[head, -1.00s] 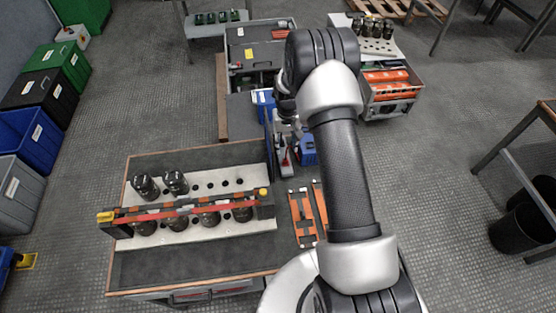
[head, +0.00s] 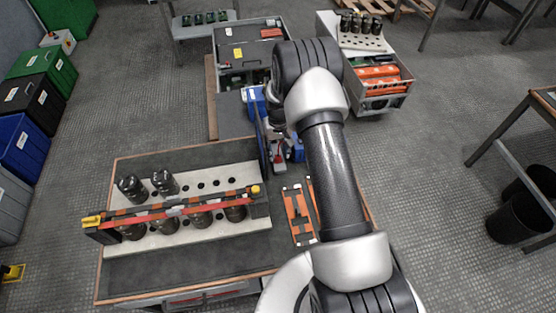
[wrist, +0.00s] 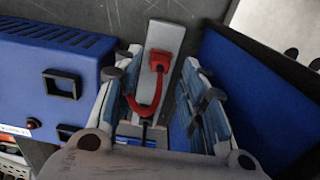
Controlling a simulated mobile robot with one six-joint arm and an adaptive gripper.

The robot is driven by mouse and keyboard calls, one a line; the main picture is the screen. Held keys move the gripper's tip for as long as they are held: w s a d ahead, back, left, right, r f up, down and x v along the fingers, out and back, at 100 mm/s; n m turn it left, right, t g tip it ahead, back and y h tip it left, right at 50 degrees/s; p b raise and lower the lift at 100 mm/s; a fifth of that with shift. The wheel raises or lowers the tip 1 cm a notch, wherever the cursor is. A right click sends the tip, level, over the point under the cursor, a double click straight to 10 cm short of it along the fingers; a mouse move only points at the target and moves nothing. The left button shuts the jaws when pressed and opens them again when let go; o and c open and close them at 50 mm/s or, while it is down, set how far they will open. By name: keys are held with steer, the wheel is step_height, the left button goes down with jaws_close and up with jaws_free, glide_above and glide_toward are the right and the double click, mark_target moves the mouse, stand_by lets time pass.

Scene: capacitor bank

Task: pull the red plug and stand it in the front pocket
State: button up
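The red plug (wrist: 160,62), with a short red loop below it, sits on a light grey block (wrist: 166,35) in the wrist view. My gripper (wrist: 156,70) is open, with one finger on each side of the plug and visible gaps between. In the head view a small red part (head: 279,158) shows beside my arm, but my gripper is mostly hidden there. A blue box (wrist: 35,75) stands left of the fingers, with a square black-framed opening (wrist: 62,84) on its face. I cannot tell whether this is the front pocket.
A blue panel (wrist: 255,90) stands close on the right. The workbench (head: 190,265) carries dark cylinders (head: 165,183), a red-and-black bar (head: 175,212) and orange-black strips (head: 299,215). A grey cabinet (head: 228,52) and an open drawer (head: 385,88) stand behind.

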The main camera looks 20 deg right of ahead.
mark_target(278, 153)
steer(key=shift+f+b, duration=0.65)
steer(key=shift+f, duration=0.75)
steer(key=shift+c, duration=0.4)
jaws_close()
stand_by(0.3)
steer(key=shift+r, duration=0.25)
steer(key=shift+r+p, duration=1.45)
steer(key=shift+r, duration=1.4)
